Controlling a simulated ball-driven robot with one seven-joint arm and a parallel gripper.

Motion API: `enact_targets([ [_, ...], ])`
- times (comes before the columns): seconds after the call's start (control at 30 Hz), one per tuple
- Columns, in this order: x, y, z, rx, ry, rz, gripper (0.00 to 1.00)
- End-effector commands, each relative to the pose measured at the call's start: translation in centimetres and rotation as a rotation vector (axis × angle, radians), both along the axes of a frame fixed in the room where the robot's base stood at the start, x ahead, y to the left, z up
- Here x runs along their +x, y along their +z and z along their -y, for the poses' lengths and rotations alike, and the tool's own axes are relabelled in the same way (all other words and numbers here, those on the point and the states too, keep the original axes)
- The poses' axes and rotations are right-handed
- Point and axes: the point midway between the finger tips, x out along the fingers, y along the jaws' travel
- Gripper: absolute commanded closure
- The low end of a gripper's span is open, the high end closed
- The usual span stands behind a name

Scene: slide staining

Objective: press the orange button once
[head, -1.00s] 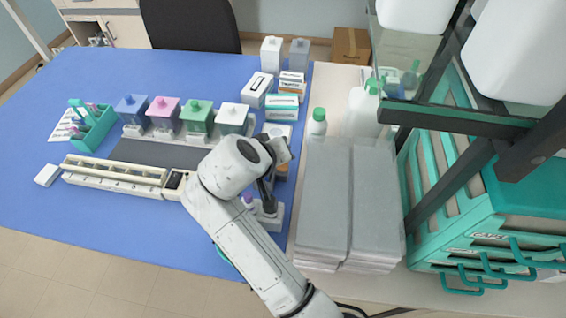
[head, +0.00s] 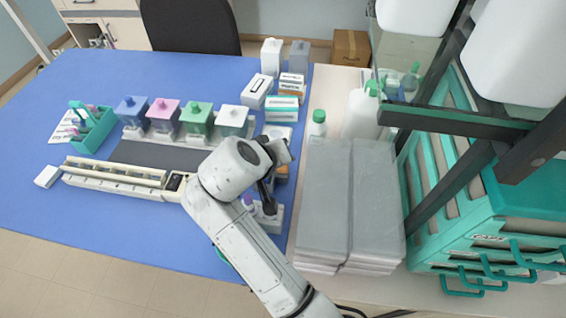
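I cannot make out an orange button in the head view. My gripper (head: 268,207) points down beside the right edge of the blue mat, with its dark fingers low over a small pale block (head: 271,222). Whether the fingertips touch the block is too small to tell. A small purple-topped item (head: 248,202) stands just left of the fingers. A patch of orange (head: 282,173) shows behind my wrist; my arm hides most of it. Whether the fingers are open or shut does not show.
A long cream rack device (head: 115,177) lies left of my arm on the blue mat (head: 60,225). Several staining jars (head: 165,112) with coloured lids stand behind it. A teal rack (head: 92,130) is further left. Stacked grey sheets (head: 325,200) and teal drawers (head: 450,200) are right.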

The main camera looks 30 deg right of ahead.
Motion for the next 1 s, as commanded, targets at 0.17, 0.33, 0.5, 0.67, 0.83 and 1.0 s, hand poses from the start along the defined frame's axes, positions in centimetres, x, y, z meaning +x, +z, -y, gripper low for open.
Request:
enact_targets([
  [0.17,0.0,0.0,0.0,0.0,0.0,0.0,1.0],
  [0.33,0.0,0.0,0.0,0.0,0.0,0.0,1.0],
  [0.5,0.0,0.0,0.0,0.0,0.0,0.0,1.0],
  [0.67,0.0,0.0,0.0,0.0,0.0,0.0,1.0],
  [0.83,-0.01,-0.2,0.01,0.0,0.001,-0.001,1.0],
  [1.0,-0.03,-0.78,0.0,-0.001,0.001,-0.001,1.0],
])
